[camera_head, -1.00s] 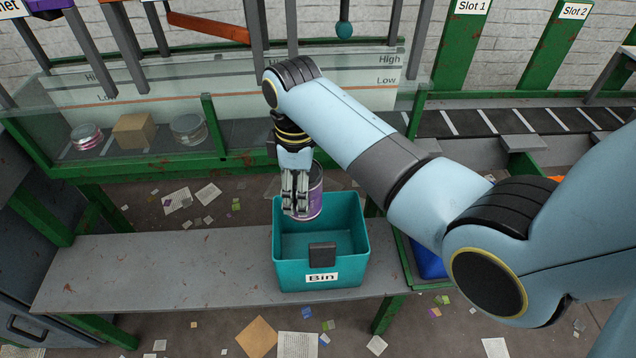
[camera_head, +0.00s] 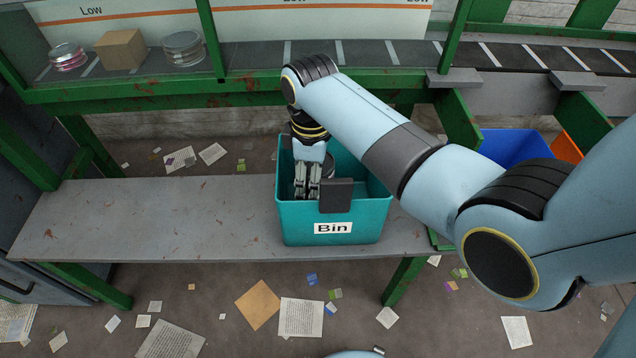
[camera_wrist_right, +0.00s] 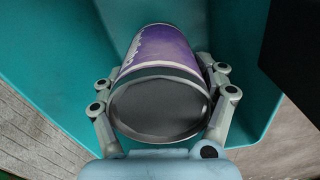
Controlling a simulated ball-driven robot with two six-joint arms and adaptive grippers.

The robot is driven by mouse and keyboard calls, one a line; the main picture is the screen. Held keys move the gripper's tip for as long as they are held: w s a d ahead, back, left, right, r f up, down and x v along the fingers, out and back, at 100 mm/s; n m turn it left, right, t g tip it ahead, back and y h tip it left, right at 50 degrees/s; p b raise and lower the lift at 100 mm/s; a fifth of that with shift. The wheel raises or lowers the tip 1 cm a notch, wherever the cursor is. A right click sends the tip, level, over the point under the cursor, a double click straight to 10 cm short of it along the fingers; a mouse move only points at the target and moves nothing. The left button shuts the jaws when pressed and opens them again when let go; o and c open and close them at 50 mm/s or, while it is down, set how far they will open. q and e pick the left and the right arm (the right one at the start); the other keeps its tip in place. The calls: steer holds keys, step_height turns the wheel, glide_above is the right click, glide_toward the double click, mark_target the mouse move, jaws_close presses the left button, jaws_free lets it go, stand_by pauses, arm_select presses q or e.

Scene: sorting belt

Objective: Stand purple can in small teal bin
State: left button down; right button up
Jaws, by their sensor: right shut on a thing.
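The teal bin (camera_head: 291,222), labelled "Bin", stands on the grey bench. My right gripper (camera_head: 307,193) reaches down inside it, near its left side. In the right wrist view the purple can (camera_wrist_right: 163,50) lies between the two fingers of my right gripper (camera_wrist_right: 160,95), which is shut on it. The can's grey end faces the wrist camera, and teal bin walls (camera_wrist_right: 75,60) surround it. In the head view the can is mostly hidden behind the gripper and the bin's front wall. Whether the can touches the bin floor cannot be told. My left gripper is not in view.
The grey bench (camera_head: 150,220) is clear left of the bin. A blue bin (camera_head: 515,146) and an orange bin (camera_head: 567,146) stand to the right, partly behind my arm. Behind, a belt holds a cardboard box (camera_head: 121,49) and two round containers (camera_head: 183,48).

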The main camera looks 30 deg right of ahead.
mark_target(328, 166)
step_height(328, 166, down, 6)
steer(key=shift+r+b, duration=0.1)
steer(key=shift+b, duration=0.85)
steer(key=shift+r, duration=0.1)
steer(key=o, duration=1.4)
steer(key=shift+o, duration=0.2)
step_height(328, 166, up, 11)
steer(key=p, duration=0.4)
steer(key=shift+r, duration=0.5)
